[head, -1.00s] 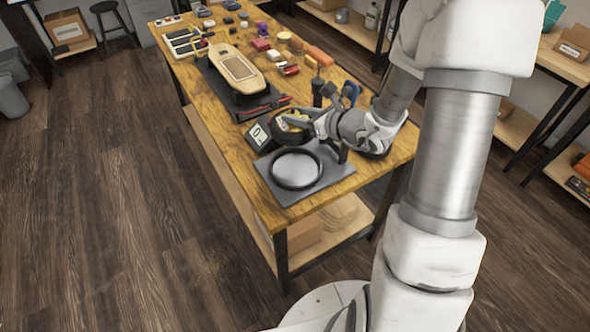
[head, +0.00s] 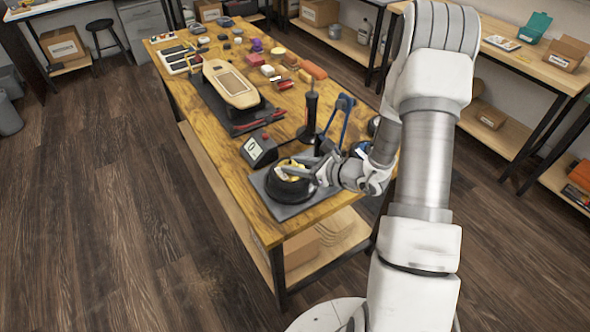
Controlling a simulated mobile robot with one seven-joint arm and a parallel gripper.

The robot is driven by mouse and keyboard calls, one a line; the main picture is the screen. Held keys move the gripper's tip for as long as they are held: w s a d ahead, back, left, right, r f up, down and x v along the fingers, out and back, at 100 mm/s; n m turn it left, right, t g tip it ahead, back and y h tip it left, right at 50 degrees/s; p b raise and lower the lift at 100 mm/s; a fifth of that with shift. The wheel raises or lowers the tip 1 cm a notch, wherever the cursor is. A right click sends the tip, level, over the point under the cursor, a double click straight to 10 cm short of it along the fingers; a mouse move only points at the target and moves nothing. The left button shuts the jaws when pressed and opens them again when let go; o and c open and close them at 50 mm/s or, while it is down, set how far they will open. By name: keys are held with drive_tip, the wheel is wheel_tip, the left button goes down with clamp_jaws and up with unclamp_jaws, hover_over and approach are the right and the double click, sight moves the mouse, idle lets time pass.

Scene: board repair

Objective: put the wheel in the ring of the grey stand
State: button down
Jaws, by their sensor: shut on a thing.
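The wheel (head: 287,187) has a dark tyre and a yellow hub. My gripper (head: 298,168) reaches in from the right and is shut on it near the hub. The grey stand (head: 284,212) is a flat plate at the near end of the workbench. The wheel is over the middle of this plate and hides its ring. I cannot tell whether the wheel sits in the ring or is held just above it.
A small display box (head: 259,149) stands just behind the stand. A dark upright post (head: 310,112) and a blue-handled tool (head: 345,108) are behind my gripper. A wooden skateboard deck (head: 231,84) lies farther back, with several small parts around it.

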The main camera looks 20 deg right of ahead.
drive_tip(key=shift+f, duration=0.7)
drive_tip(key=shift+f, duration=0.1)
drive_tip(key=shift+f+b, duration=0.2)
drive_tip(key=shift+b, duration=0.1)
drive_tip(key=c, duration=0.5)
unclamp_jaws()
drive_tip(key=shift+r, duration=0.1)
drive_tip(key=shift+r, duration=0.1)
drive_tip(key=shift+r+p, duration=0.2)
drive_tip(key=shift+p, duration=0.25)
drive_tip(key=v, duration=1.2)
drive_tip(key=shift+f, duration=0.15)
